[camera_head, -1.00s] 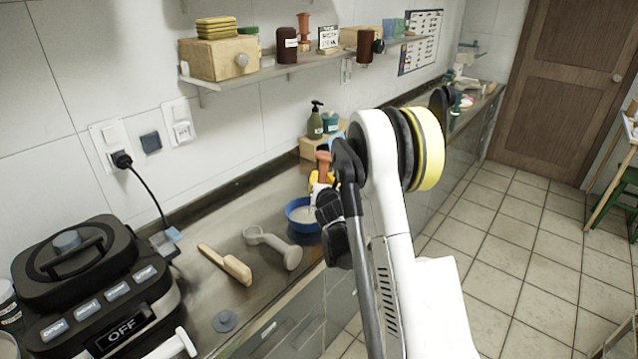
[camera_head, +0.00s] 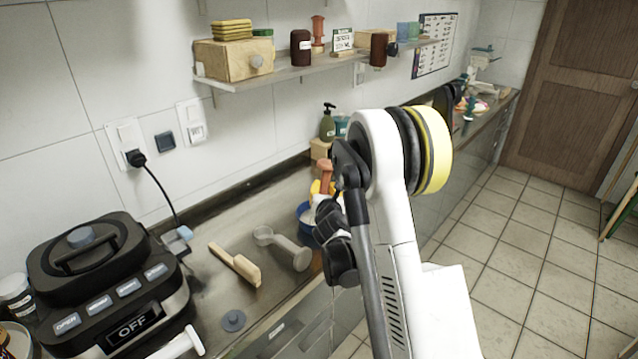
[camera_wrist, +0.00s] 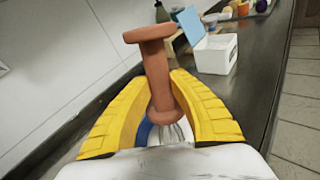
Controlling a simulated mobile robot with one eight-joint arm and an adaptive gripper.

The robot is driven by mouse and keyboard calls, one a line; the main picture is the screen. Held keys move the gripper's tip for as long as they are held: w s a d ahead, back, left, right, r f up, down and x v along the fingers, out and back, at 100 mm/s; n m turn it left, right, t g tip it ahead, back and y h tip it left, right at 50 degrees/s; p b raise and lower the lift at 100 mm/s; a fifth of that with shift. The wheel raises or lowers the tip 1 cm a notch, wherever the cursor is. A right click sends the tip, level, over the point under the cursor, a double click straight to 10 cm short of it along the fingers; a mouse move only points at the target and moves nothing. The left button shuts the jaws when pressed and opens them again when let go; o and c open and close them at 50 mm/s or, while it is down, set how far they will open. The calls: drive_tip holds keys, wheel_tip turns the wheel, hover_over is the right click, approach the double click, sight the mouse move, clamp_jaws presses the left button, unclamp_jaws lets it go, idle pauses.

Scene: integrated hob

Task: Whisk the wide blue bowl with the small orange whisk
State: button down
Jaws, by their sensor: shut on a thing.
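The blue bowl (camera_head: 303,210) stands on the counter near its front edge, partly hidden by my arm in the head view. A pale content shows inside it. The small orange whisk (camera_wrist: 157,75) is upright, slightly tilted, between the yellow fingers of my gripper (camera_wrist: 163,110). The gripper is shut on its handle. The whisk's wires show just below the handle, over the bowl, whose blue rim (camera_wrist: 143,132) shows in the wrist view. The whisk's handle (camera_head: 324,170) also shows in the head view. The depth of the wires in the bowl is hidden.
A grey scoop-like tool (camera_head: 285,248) and a wooden brush (camera_head: 236,264) lie left of the bowl. A black appliance (camera_head: 105,285) stands at the left. A white box with a blue lid (camera_wrist: 215,52) stands beyond the whisk. A shelf (camera_head: 320,62) hangs above.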

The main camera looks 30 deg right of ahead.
sight(328, 168)
drive_tip(key=shift+w+d, duration=0.95)
drive_tip(key=shift+w, duration=0.15)
drive_tip(key=shift+r, duration=0.1)
drive_tip(key=shift+d+r+p, duration=0.2)
drive_tip(key=shift+r+p, duration=1.5)
drive_tip(key=shift+r, duration=1.05)
drive_tip(key=shift+r, duration=0.1)
drive_tip(key=shift+r+p, duration=1.55)
drive_tip(key=shift+r, duration=0.9)
drive_tip(key=shift+a+f, duration=0.1)
